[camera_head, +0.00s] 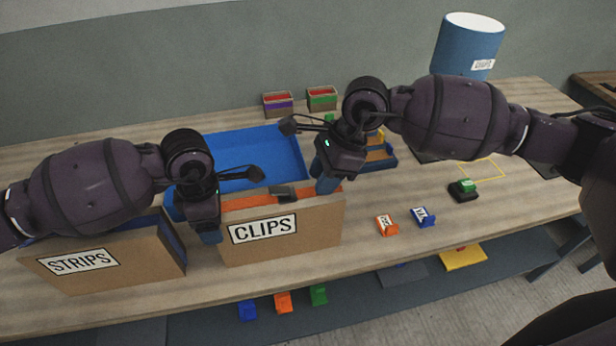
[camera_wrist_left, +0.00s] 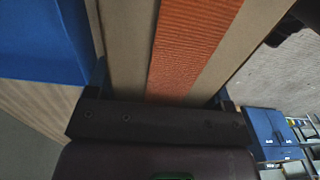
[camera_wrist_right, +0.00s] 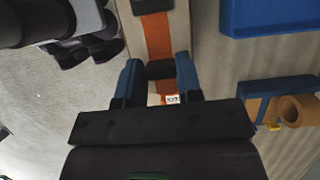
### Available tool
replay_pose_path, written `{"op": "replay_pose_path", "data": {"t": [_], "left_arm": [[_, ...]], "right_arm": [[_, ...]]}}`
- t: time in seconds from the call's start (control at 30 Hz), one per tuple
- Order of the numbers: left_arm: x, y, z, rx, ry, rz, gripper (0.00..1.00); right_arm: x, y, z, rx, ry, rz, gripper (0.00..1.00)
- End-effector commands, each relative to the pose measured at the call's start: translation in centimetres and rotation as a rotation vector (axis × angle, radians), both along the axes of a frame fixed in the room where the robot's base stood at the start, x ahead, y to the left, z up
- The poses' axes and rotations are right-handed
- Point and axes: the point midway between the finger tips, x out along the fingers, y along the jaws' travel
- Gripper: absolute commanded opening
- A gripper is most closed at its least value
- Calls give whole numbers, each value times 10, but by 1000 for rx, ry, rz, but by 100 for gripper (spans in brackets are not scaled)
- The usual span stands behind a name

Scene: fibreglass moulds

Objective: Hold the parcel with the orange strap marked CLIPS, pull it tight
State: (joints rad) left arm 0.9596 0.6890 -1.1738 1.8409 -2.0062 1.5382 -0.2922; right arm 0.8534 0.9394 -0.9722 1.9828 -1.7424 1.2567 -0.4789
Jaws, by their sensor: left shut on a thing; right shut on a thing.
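The CLIPS parcel (camera_head: 290,245) is a brown box standing upright on the table, with a white label on its front. Its orange strap (camera_head: 253,201) runs along the top and through a dark buckle (camera_head: 283,193); the strap also shows in the left wrist view (camera_wrist_left: 195,45). My left gripper (camera_head: 205,220) is at the parcel's left end, with its fingers on both sides of the box, shut on it. My right gripper (camera_head: 327,182) is at the right end. In the right wrist view its blue fingers close on a dark tab (camera_wrist_right: 160,70) in line with the strap (camera_wrist_right: 158,38).
The STRIPS parcel (camera_head: 110,262) stands close on the left. A blue tray (camera_head: 262,152) lies behind. Orange (camera_head: 387,225) and blue (camera_head: 423,217) labelled pieces and a green-topped block (camera_head: 463,190) are on the right. A blue drum (camera_head: 468,45) stands at the back right.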

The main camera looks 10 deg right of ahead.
Motion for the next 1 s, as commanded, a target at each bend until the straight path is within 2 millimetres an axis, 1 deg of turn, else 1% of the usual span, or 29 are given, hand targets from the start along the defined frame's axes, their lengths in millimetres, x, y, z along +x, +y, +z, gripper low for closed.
{"op": "replay_pose_path", "data": {"t": [0.07,0.33,0.37,0.5,0.83,0.93,1.0], "left_arm": [[0,1,1,0,-1,0,32],[0,1,0,1,0,1,32],[1,1,0,1,0,1,32],[0,1,0,1,0,1,32],[0,1,0,1,0,1,32],[0,1,0,1,0,1,32],[0,1,0,1,0,1,32]], "right_arm": [[1,-5,0,-2,-1,-3,0],[1,-5,0,-2,-2,-2,0],[1,-5,0,-3,-2,-2,38],[1,-5,0,-2,-1,-2,59],[0,-5,2,-2,-2,-1,60],[1,-8,9,-2,-4,-2,60],[1,-12,18,-2,-4,-2,60]]}}
